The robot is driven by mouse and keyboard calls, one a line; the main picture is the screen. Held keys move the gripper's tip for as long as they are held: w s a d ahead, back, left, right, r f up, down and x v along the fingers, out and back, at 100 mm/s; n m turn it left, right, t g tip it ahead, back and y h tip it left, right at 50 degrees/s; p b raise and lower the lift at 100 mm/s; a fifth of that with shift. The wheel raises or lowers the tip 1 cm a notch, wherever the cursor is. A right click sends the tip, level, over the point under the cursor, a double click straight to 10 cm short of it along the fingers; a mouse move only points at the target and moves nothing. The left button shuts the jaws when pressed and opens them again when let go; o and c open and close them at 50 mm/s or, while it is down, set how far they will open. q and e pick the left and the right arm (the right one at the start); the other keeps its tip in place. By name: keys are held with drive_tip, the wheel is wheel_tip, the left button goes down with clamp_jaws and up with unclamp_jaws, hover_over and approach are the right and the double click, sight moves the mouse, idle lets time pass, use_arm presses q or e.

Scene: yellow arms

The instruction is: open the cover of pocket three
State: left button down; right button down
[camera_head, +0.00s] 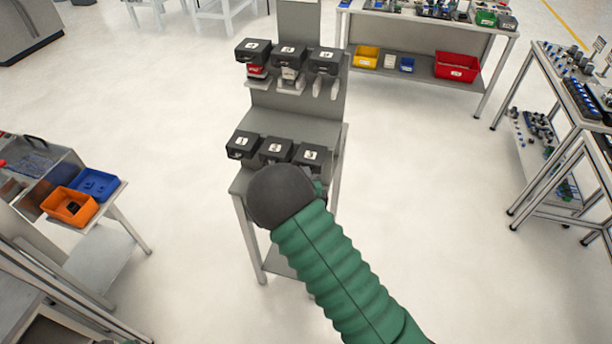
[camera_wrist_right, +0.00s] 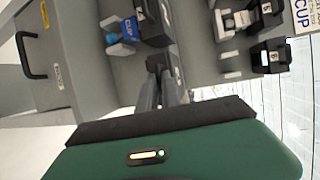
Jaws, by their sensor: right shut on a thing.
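The stand holds two rows of black numbered covers. The cover of pocket three (camera_head: 311,154) is at the right end of the lower row in the head view, beside cover two (camera_head: 275,150) and cover one (camera_head: 242,145). My right gripper (camera_wrist_right: 161,74) is in front of pocket three. In the wrist view its grey fingers are close together, with their tips at a black part of the cover. In the head view my dark rounded wrist hides the fingers and the lower front of the pocket. My left gripper is not in view.
The upper row has more black covers (camera_head: 288,54). An orange bin (camera_head: 69,206) and a blue bin (camera_head: 95,184) sit on the left table. A red bin (camera_head: 457,66) is on the back table's shelf. Open floor (camera_head: 430,190) lies right of the stand.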

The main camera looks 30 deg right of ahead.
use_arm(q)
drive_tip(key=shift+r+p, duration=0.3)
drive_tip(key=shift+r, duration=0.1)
use_arm(e)
drive_tip(key=shift+a+r, duration=0.1)
drive_tip(key=shift+r, duration=0.1)
